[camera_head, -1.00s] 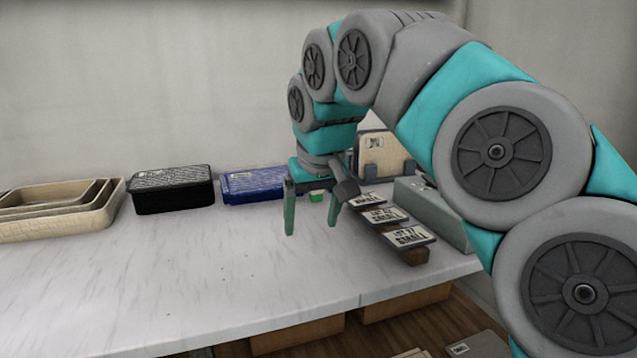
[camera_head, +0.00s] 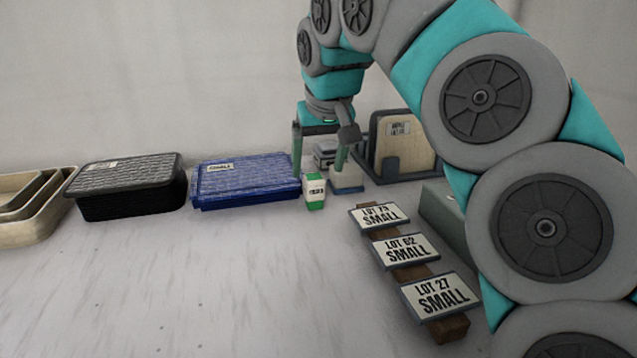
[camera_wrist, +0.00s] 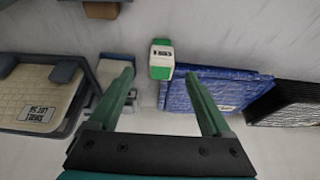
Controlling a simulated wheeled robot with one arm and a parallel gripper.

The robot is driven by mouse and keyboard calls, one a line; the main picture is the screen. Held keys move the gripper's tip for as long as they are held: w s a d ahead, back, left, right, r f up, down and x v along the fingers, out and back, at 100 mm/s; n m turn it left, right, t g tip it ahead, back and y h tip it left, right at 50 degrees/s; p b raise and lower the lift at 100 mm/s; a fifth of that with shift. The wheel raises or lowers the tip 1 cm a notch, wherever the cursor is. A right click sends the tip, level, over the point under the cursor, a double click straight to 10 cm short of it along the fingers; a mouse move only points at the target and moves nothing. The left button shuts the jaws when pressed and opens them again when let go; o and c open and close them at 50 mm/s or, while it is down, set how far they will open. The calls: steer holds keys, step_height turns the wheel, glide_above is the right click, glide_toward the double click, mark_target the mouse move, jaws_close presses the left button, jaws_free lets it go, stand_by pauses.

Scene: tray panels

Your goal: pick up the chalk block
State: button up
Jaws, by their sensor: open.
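In the wrist view the block appears just beyond and between the spread fingertips (camera_wrist: 159,74), not gripped. The exact gap between the fingers and the block cannot be told.
The blue box (camera_head: 245,180) and black box (camera_head: 126,187) stand left, beside nested tan trays (camera_head: 30,232). A small white-and-blue item (camera_head: 347,184) is close right of the block. A panel rack (camera_head: 400,150) stands behind it.

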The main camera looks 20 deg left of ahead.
mark_target(315, 178)
steer(key=shift+p+x, duration=0.4)
steer(key=shift+x, duration=2.9)
steer(key=shift+w+a, duration=0.15)
steer(key=shift+a, duration=0.05)
jaws_close()
